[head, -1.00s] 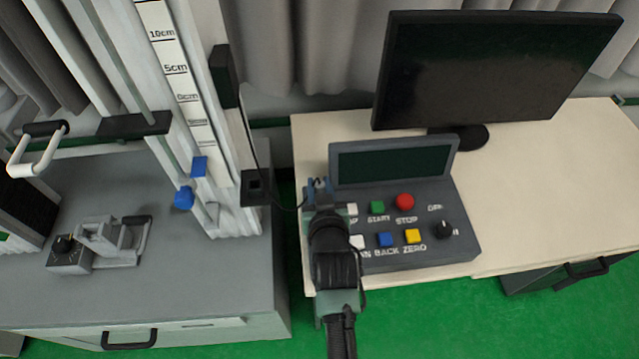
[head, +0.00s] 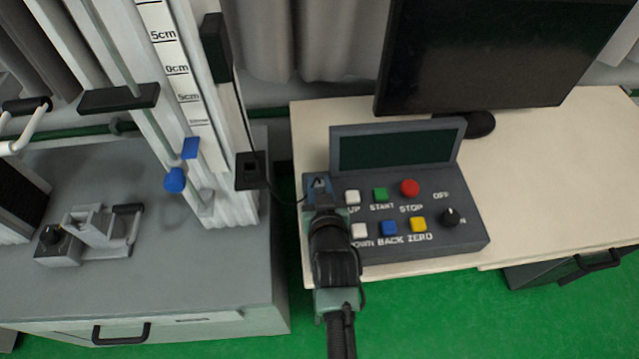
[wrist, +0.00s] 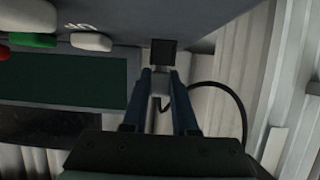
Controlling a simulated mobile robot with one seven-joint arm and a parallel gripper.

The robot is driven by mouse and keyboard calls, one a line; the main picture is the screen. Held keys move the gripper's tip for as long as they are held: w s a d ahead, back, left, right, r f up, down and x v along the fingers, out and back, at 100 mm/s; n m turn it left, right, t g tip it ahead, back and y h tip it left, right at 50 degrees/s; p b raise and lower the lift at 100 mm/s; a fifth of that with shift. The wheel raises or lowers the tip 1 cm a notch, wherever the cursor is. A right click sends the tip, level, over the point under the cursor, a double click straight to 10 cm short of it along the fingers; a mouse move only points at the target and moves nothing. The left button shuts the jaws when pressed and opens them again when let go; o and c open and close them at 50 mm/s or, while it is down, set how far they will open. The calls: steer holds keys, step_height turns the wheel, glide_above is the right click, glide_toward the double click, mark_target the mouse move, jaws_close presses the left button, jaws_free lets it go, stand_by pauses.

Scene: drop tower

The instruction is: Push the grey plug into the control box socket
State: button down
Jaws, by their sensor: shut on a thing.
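The dark grey control box (head: 465,240) stands on the cream table, with a tilted screen and coloured buttons. My gripper (head: 319,185) is over its left end, beside the white UP button. In the wrist view my gripper (wrist: 163,100) has its two blue fingers shut on the small grey plug (wrist: 160,82). The black square socket (wrist: 163,52) lies straight in front of the plug. The plug's front end appears at the socket's edge; I cannot tell whether it has entered. In the head view my gripper hides most of the plug and the socket.
A black cable (wrist: 238,105) loops from the plug; in the head view it runs left to a small black box (head: 250,171) on the drop tower (head: 225,195). The UP button (head: 352,196) is close on the right. A monitor (head: 480,50) stands behind. The table's right side is clear.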

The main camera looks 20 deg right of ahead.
steer(key=shift+f, duration=0.25)
stand_by(0.3)
steer(key=c, duration=0.6)
jaws_free()
steer(key=v, duration=1.3)
steer(key=shift+r+p, duration=0.1)
steer(key=shift+p, duration=0.2)
